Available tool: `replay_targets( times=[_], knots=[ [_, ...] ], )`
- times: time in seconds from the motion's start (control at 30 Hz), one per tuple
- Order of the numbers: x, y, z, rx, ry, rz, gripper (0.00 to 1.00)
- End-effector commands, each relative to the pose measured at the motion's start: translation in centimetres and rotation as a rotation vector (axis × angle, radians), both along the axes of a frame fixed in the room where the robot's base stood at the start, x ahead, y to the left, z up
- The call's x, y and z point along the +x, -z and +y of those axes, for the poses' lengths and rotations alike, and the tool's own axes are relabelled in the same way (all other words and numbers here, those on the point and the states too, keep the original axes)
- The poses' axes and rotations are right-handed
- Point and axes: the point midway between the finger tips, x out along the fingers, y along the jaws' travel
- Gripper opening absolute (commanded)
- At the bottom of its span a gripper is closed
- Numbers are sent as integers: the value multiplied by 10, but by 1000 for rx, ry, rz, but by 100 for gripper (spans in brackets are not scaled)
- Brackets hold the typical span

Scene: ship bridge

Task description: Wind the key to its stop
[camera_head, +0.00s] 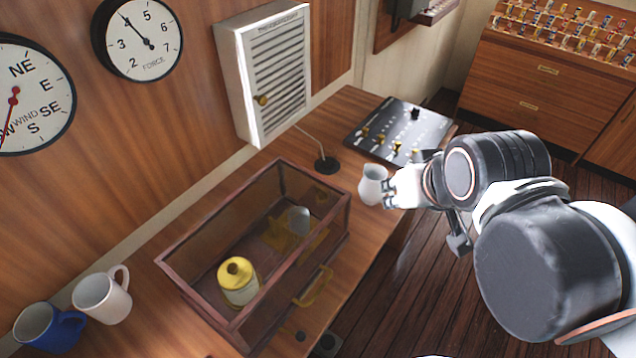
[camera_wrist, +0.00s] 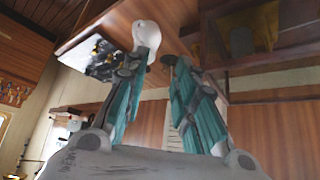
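I cannot make out a winding key for certain in either view. A small brass knob or key (camera_head: 262,99) sticks out of the white louvred cabinet (camera_head: 284,75) on the wall; it is too small to tell which. My gripper (camera_head: 387,188) is over the right edge of the wooden counter, beside a white jug (camera_head: 372,184), well apart from the cabinet. In the wrist view my gripper (camera_wrist: 163,62) has its two fingers apart with nothing held between them. The white jug (camera_wrist: 147,35) shows by the left fingertip; whether they touch is unclear.
A glass case (camera_head: 205,285) with a yellow-lidded jar (camera_head: 238,281) stands on the counter (camera_head: 352,108). Two mugs (camera_head: 102,296) (camera_head: 48,326) stand front left. Round dials (camera_head: 138,40) hang on the wall.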

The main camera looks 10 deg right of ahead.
Motion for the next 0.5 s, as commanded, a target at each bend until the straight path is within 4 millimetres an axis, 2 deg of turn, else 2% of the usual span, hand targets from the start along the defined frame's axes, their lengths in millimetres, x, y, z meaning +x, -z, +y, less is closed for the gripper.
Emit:
replay_targets(
  times=[0.5],
  knots=[
    [19,-12,9,-28,-65,67,26]
  ],
)
